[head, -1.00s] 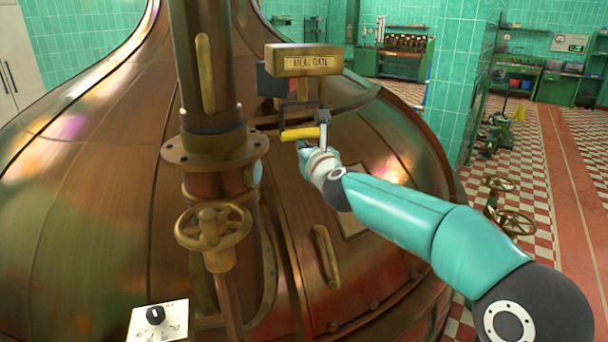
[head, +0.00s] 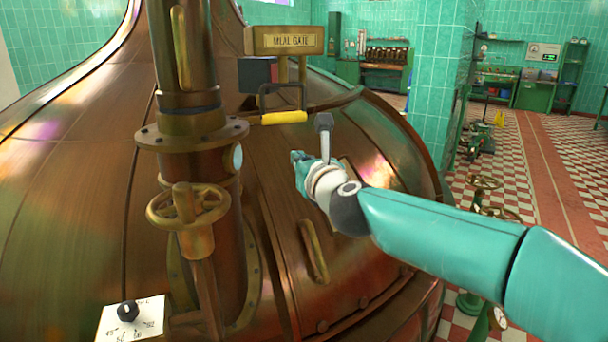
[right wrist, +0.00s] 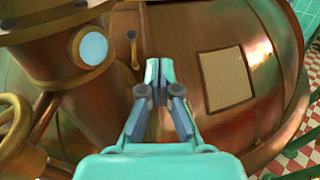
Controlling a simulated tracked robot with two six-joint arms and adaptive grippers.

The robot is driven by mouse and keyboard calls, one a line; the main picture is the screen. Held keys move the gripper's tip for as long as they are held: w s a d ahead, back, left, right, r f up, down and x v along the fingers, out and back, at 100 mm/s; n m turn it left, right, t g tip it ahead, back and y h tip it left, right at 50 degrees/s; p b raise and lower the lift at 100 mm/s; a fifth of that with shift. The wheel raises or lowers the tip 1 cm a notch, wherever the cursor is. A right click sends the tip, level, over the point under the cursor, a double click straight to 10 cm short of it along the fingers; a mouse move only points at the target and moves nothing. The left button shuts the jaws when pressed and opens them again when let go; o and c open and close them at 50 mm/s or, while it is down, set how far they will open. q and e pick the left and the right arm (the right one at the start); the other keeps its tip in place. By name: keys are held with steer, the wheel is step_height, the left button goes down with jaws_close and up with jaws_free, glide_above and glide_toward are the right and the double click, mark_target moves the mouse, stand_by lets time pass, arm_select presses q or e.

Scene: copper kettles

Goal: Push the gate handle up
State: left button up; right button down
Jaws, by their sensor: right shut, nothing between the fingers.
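The gate handle (head: 284,117) is a yellow grip on a dark bent bracket. It hangs below the brass box marked MEAL GATE (head: 285,40), in front of the copper kettle. My right gripper (head: 297,158) is below the handle and slightly to its right in the head view, with a visible gap between them. Its fingers are shut and empty. In the right wrist view the closed fingertips (right wrist: 158,68) are over the copper dome, and I cannot make out the yellow grip there. My left gripper is in neither view.
A thick vertical pipe (head: 185,65) with a flange and a brass handwheel (head: 188,210) stands left of the handle. A white dial plate (head: 135,318) is at lower left. The curved copper dome (head: 90,190) lies close beneath my right arm.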

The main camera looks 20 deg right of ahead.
steer(key=shift+s+d, duration=0.1)
steer(key=shift+s, duration=0.95)
